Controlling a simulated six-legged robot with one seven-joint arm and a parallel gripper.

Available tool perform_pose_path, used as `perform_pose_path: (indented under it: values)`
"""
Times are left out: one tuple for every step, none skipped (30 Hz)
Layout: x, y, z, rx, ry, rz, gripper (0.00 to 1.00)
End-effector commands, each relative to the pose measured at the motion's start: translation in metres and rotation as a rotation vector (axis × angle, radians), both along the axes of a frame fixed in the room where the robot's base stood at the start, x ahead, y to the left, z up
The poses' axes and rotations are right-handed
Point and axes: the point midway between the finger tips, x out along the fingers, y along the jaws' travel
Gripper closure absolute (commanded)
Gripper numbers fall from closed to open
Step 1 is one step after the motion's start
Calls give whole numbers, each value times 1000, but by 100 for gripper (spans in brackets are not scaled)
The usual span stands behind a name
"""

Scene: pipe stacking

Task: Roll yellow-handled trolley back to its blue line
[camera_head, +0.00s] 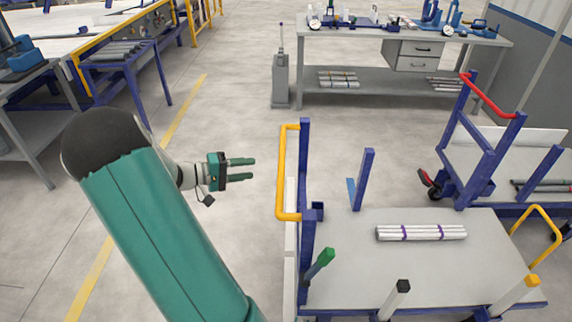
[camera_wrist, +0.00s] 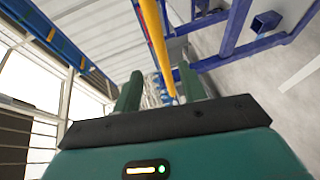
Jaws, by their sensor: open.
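The yellow-handled trolley (camera_head: 345,285) stands at the lower right of the head view, with blue posts and a grey deck. Its yellow handle (camera_head: 282,175) rises at its left end. My gripper (camera_head: 253,169) is open and empty, a little left of the handle, with its fingers pointing at it. In the wrist view the yellow handle (camera_wrist: 155,40) runs down toward the space between my green fingers (camera_wrist: 165,92). I cannot tell from this view how deep between them it lies; the head view shows a small gap. No blue line shows clearly on the floor.
A bundle of silver pipes (camera_head: 421,233) lies on the trolley deck. A red-handled trolley (camera_head: 495,150) stands behind at the right. A grey workbench (camera_head: 345,40) is at the back, with a grey pedestal (camera_head: 281,80) beside it. A yellow floor line (camera_head: 185,112) runs at the left.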

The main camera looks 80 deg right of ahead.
Motion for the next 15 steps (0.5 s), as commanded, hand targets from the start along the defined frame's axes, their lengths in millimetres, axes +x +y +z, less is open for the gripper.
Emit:
perform_pose_path:
  values:
    - [-3, -2, 0, -2, 1, -1, 59]
    - [-5, -4, -1, -2, 1, -1, 59]
    - [-9, -6, -2, -1, 0, -2, 59]
    - [-12, -8, -2, 0, 0, -2, 59]
    - [-16, -11, -3, 0, 0, -2, 59]
    - [-21, -14, -4, 0, 0, -2, 59]
    - [-25, -17, -5, 0, 0, -2, 59]
    - [-30, -21, -7, 0, -1, -2, 59]
    - [-36, -25, -8, 1, -1, 0, 59]
    - [-41, -29, -9, 1, -1, -1, 59]
    - [-46, -32, -10, 2, -2, -2, 59]
    - [-52, -37, -12, 1, -2, 0, 59]
    - [-57, -40, -13, 2, -2, -2, 59]
    - [-62, -43, -14, 1, -2, -1, 59]
    - [-68, -48, -15, 1, -2, -1, 59]
